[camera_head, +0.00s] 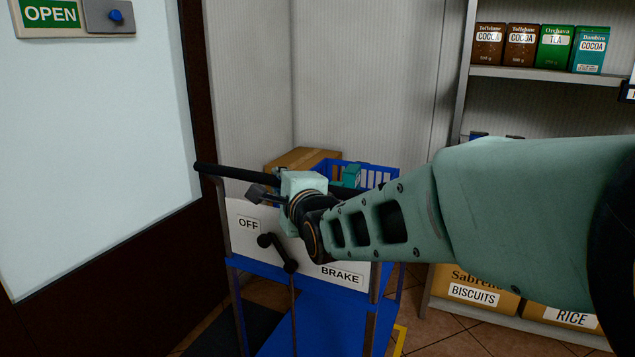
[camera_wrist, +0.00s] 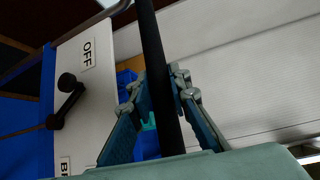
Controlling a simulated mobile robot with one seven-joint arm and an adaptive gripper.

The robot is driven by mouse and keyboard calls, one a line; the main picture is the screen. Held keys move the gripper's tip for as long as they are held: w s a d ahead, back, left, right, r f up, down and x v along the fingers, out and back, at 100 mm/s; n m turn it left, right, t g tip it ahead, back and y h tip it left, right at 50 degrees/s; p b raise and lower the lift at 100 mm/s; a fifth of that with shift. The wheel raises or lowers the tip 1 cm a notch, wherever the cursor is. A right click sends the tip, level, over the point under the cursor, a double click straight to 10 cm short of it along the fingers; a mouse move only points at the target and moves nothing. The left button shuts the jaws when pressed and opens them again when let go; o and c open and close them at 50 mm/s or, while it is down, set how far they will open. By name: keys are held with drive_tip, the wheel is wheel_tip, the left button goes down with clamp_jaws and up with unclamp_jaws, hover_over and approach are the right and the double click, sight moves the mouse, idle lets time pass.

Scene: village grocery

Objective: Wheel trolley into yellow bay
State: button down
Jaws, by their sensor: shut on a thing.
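The trolley has a blue frame (camera_head: 318,318) and a white front panel (camera_head: 243,236) marked OFF and BRAKE. A black brake lever (camera_head: 278,252) is on the panel, its knob up and left near OFF; it also shows in the wrist view (camera_wrist: 64,100). My gripper (camera_head: 264,192) is shut on the black handlebar (camera_head: 222,172). In the wrist view the bar (camera_wrist: 148,35) runs between the two fingers (camera_wrist: 157,84). A yellow floor line (camera_head: 399,340) shows at the trolley's lower right; the rest of the bay is hidden.
A blue crate (camera_head: 375,176) and a cardboard box (camera_head: 300,158) ride on the trolley. A door with an OPEN sign (camera_head: 50,14) is close on the left. A shelf (camera_head: 545,74) with tins, and biscuit (camera_head: 474,292) and rice boxes below, stands right. Tiled floor (camera_head: 450,335) shows between.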

drive_tip(key=shift+s+f, duration=0.1)
idle(0.3)
drive_tip(key=c, duration=1.8)
unclamp_jaws()
drive_tip(key=shift+w, duration=0.2)
